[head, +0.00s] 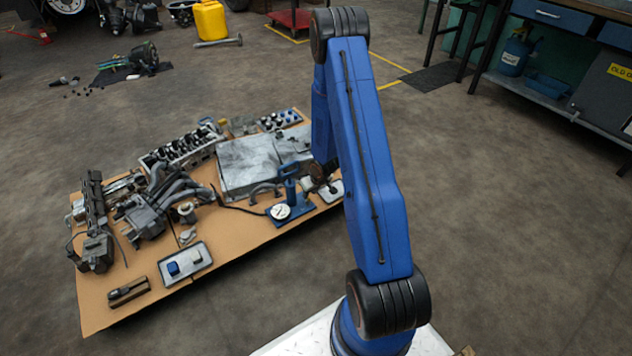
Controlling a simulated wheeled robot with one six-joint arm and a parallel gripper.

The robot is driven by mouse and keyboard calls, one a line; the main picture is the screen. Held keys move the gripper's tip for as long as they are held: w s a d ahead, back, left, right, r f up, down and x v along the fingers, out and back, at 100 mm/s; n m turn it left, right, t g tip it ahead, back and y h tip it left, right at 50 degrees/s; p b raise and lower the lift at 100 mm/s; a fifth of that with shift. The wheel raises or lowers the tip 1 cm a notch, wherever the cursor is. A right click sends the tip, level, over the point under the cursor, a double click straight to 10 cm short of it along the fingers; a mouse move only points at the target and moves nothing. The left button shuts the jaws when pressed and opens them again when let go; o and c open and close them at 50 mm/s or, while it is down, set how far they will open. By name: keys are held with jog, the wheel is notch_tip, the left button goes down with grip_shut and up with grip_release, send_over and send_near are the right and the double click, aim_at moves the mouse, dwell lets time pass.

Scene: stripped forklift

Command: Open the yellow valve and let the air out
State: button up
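I cannot make out a yellow valve in the head view. A blue hand pump (290,188) with a round white gauge (280,211) stands near the right edge of the cardboard, and a black hose (240,208) runs left from it. My blue arm reaches out over the cardboard's right edge. My gripper (328,186) is low beside the pump, small and mostly hidden by my arm. Its fingers do not show clearly, nor whether it touches or holds anything.
The cardboard sheet (112,312) carries engine parts, a large metal plate (250,162), a tray (186,263) with a blue item, and a small yellow cap (222,122). A yellow canister (210,20) stands behind. A workbench (560,105) is at right.

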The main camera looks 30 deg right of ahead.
jog(key=v, duration=1.4)
jog(key=shift+r, duration=0.2)
jog(key=s+a+r+h, duration=0.1)
jog(key=s+r, duration=0.2)
jog(key=r, duration=0.6)
jog(key=s+a+r+m+h, duration=0.1)
jog(key=s+a+r, duration=0.15)
jog(key=r, duration=0.65)
jog(key=s+a+r+h, duration=0.1)
jog(key=s+r, duration=0.2)
jog(key=r, duration=0.6)
jog(key=s+a+r+y, duration=0.1)
jog(key=s+a+r, duration=0.2)
jog(key=s, duration=0.5)
jog(key=s+a+r+y, duration=0.1)
jog(key=s+a+r, duration=0.3)
jog(key=s+a, duration=0.2)
jog(key=s+a+r, duration=0.4)
jog(key=s+a, duration=0.1)
jog(key=s, duration=0.5)
jog(key=shift+s+a+y, duration=0.15)
jog(key=shift+s+y, duration=0.15)
jog(key=shift+y, duration=0.1)
